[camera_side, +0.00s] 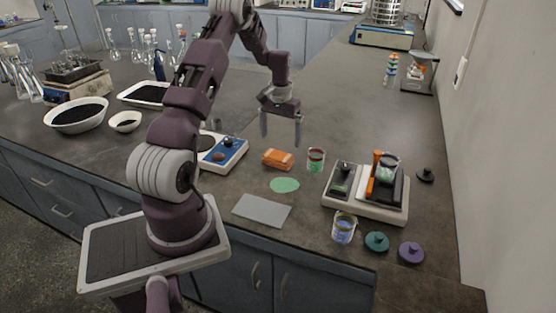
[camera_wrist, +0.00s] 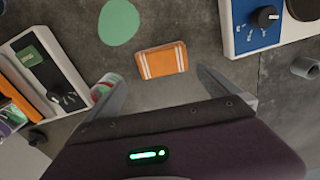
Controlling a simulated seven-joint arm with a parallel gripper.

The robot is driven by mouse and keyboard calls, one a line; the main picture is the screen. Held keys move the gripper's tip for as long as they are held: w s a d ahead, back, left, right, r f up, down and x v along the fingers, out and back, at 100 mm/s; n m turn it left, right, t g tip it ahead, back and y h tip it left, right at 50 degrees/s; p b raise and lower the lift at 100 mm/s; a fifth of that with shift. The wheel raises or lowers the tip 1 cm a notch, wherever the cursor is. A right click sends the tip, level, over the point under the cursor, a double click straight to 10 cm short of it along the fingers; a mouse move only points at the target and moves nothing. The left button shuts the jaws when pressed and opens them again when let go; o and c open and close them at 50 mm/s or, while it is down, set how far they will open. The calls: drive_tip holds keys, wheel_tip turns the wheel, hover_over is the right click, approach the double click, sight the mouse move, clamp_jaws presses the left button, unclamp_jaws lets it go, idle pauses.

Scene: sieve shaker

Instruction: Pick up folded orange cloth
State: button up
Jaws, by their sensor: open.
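The folded orange cloth (camera_side: 278,159) lies flat on the dark bench top, between the blue-and-white hotplate and a small jar. In the wrist view the cloth (camera_wrist: 162,60) shows as an orange rectangle with white stripes, ahead of the fingers. My gripper (camera_side: 281,140) points down above the bench close to the cloth, with its fingers spread apart and nothing between them. In the wrist view my gripper (camera_wrist: 160,85) is open, and the cloth lies beyond the gap between the fingertips.
A jar with red and green contents (camera_side: 316,160) stands right of the cloth, near one finger in the wrist view. The blue-and-white hotplate (camera_side: 232,155) is on the left. A green disc (camera_side: 285,185), a grey plate (camera_side: 262,211) and a scale (camera_side: 364,204) lie in front.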

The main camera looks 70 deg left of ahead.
sight(280, 153)
drive_tip(key=f, duration=0.8)
drive_tip(key=shift+a+f, duration=0.1)
drive_tip(key=shift+a, duration=0.3)
drive_tip(key=c, duration=1.1)
